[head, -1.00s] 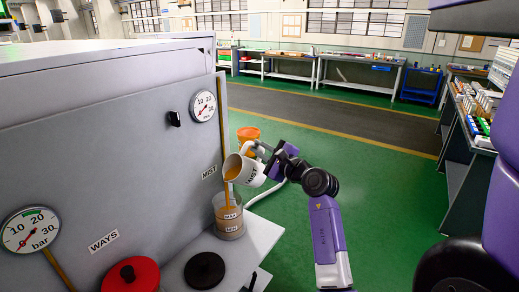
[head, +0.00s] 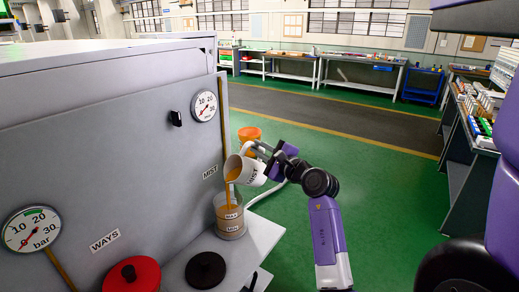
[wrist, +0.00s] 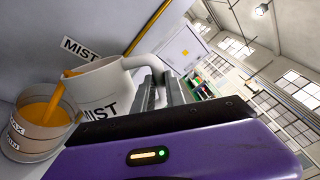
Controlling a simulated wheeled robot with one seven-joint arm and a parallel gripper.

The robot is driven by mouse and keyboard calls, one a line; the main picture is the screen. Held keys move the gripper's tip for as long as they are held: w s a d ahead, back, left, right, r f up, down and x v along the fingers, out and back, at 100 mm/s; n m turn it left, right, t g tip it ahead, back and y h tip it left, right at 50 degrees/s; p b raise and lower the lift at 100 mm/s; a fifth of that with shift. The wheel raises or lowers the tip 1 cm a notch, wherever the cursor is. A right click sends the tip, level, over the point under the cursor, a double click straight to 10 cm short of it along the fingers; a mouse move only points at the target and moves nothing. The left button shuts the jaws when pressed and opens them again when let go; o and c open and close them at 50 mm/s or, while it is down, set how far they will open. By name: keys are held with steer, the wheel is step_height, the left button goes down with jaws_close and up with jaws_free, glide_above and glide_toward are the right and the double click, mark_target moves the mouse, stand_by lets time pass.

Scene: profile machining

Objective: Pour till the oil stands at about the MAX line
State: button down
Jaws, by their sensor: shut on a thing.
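A white jug (head: 248,172) marked MIST is tilted, its mouth down to the left. My gripper (head: 268,155) is shut on its handle, which also shows in the wrist view (wrist: 150,66). An orange-brown oil stream (head: 228,192) runs from the lip into a clear round reservoir (head: 230,232) on the machine's grey ledge. The reservoir bears MAX and MIN labels. In the wrist view the stream falls inside the rim of the reservoir (wrist: 38,146), and orange oil (wrist: 34,116) shows near the MAX label's height; the exact level against the line is hard to read.
A black cap (head: 205,270) and a red cap (head: 131,275) are on the near ledge. The grey machine panel (head: 110,165) with two gauges stands close on the left. An orange container (head: 249,133) is behind the jug.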

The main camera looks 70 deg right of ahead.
mark_target(264, 152)
steer(key=shift+w+a+r+n, duration=0.15)
steer(key=shift+w+a+n, duration=0.1)
steer(key=shift+a+n, duration=0.35)
stand_by(1.6)
steer(key=shift+d, duration=0.2)
steer(key=d+m, duration=0.1)
steer(key=m, duration=0.1)
steer(key=s+d+m, duration=0.1)
steer(key=m, duration=0.1)
steer(key=shift+s+d+f+p, duration=0.2)
steer(key=shift+f+p, duration=0.1)
steer(key=shift+f, duration=0.1)
steer(key=m, duration=0.1)
steer(key=f+m, duration=0.1)
steer(key=d+f+m, duration=0.1)
steer(key=m, duration=0.1)
steer(key=shift+s+f, duration=0.25)
steer(key=shift+s, duration=0.1)
